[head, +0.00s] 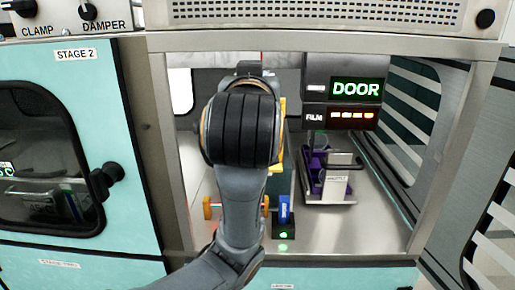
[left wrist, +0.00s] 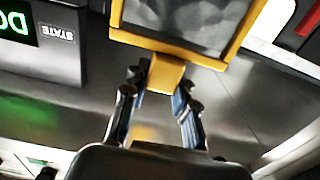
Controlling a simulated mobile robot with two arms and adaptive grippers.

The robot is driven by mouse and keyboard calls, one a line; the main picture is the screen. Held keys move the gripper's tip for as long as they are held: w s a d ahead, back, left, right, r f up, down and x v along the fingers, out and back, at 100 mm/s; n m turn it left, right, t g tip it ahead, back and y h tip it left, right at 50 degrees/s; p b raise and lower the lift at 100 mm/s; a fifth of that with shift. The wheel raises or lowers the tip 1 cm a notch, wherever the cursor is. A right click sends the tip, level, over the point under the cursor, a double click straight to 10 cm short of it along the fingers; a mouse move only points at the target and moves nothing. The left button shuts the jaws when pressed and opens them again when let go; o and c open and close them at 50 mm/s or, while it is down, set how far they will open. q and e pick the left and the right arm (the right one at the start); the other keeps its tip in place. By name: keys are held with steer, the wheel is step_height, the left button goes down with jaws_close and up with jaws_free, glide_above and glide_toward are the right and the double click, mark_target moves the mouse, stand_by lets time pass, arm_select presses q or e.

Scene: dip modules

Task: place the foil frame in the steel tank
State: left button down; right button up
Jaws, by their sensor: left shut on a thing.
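My left gripper (left wrist: 163,92) is shut on the yellow tab of the foil frame (left wrist: 190,48), a yellow border around a cloudy grey pane, in the left wrist view. In the head view my left arm reaches into the open steel-walled chamber, and its dark wrist hides the gripper. Only a yellow sliver of the frame (head: 282,107) shows beside the wrist. I cannot tell for sure which part is the steel tank; a small steel box with a label (head: 334,186) stands among purple parts at the chamber's right. My right gripper is not in view.
A lit DOOR sign (head: 356,89) hangs at the chamber's upper right. A blue-topped piece (head: 284,209) stands near a green light on the chamber floor (head: 375,236). A teal STAGE 2 cabinet (head: 75,56) is left; a striped door panel (head: 492,215) is right.

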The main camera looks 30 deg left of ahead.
arm_select(q)
steer(key=p+x, duration=0.3)
steer(key=x, duration=1)
step_height(320, 180, down, 18)
steer(key=p, duration=0.2)
steer(key=shift+w+p, duration=0.2)
steer(key=shift+p, duration=0.2)
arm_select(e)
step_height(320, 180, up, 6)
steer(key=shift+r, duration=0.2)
arm_select(q)
steer(key=shift+f, duration=0.1)
steer(key=c, duration=1.5)
jaws_free()
steer(key=shift+f, duration=0.15)
steer(key=o, duration=0.4)
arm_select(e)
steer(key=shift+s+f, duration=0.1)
